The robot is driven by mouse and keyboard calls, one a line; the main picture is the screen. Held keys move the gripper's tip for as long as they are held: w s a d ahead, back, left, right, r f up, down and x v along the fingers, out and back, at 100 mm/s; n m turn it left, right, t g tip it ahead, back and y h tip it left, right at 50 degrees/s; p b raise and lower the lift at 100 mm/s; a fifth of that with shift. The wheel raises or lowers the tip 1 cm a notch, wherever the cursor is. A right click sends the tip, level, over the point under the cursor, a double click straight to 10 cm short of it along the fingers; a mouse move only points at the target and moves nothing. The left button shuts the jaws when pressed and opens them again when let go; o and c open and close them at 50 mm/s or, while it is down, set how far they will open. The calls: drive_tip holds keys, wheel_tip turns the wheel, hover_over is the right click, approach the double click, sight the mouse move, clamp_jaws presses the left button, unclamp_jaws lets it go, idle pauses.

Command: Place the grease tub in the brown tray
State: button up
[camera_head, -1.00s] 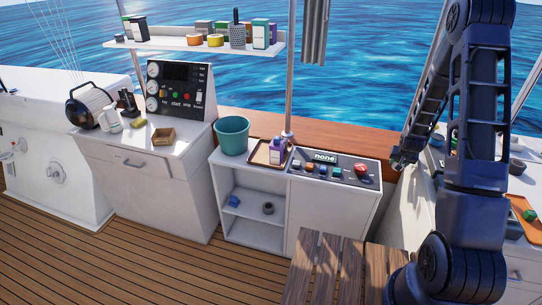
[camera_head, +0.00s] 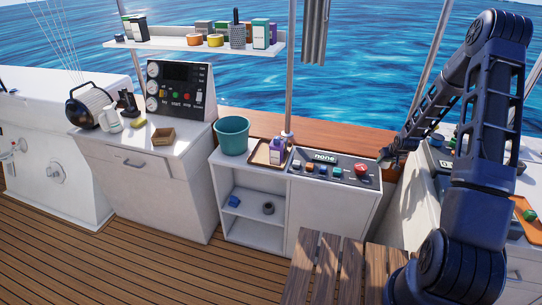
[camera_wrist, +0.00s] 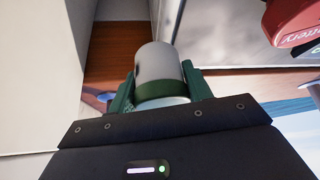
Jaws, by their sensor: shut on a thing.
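In the wrist view my gripper (camera_wrist: 159,88) has its green fingers shut on a pale grey cylinder with a green band, which looks like the grease tub (camera_wrist: 158,64). In the head view my gripper (camera_head: 385,160) is at the end of the raised arm, by the right end of the button panel; the tub cannot be made out there. The brown tray (camera_head: 259,161) lies on the white cabinet, left of the panel and right of the teal bucket. A purple bottle (camera_head: 276,151) stands on the tray's right part. My gripper is well right of the tray.
The teal bucket (camera_head: 232,135) and button panel (camera_head: 330,169) flank the tray. A thin pole (camera_head: 289,80) rises behind it. A shelf (camera_head: 190,43) with tins hangs above. An orange tray (camera_head: 524,210) is at far right. A red object (camera_wrist: 293,22) is close in the wrist view.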

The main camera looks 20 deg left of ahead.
drive_tip(key=w+a+n, duration=0.1)
drive_tip(key=a, duration=0.4)
drive_tip(key=w+a+n+y, duration=0.1)
drive_tip(key=w+a, duration=0.1)
drive_tip(key=a, duration=0.4)
drive_tip(key=w+a+r+n+g, duration=0.1)
drive_tip(key=w+a, duration=0.1)
drive_tip(key=a, duration=0.3)
drive_tip(key=shift+a+n+y, duration=0.15)
drive_tip(key=shift+n+y, duration=0.25)
drive_tip(key=a+r+n+g+y, duration=0.1)
drive_tip(key=a+r+n, duration=0.1)
drive_tip(key=a, duration=0.7)
drive_tip(key=a+r+n, duration=0.2)
drive_tip(key=a, duration=0.7)
drive_tip(key=s+a+r+n+g, duration=0.1)
drive_tip(key=s+a+r+n, duration=0.3)
drive_tip(key=a, duration=0.5)
drive_tip(key=s+a+r+n+g+y, duration=0.1)
drive_tip(key=a+r+g, duration=0.1)
drive_tip(key=a+r, duration=0.5)
drive_tip(key=s+a+r+n+g, duration=0.1)
drive_tip(key=s+a+r+n, duration=0.2)
drive_tip(key=a, duration=0.7)
wheel_tip(320, 180, down, 20)
drive_tip(key=shift+a+r, duration=0.15)
drive_tip(key=o, duration=1)
drive_tip(key=shift+o, duration=0.2)
drive_tip(key=v, duration=1.2)
drive_tip(key=shift+w, duration=0.2)
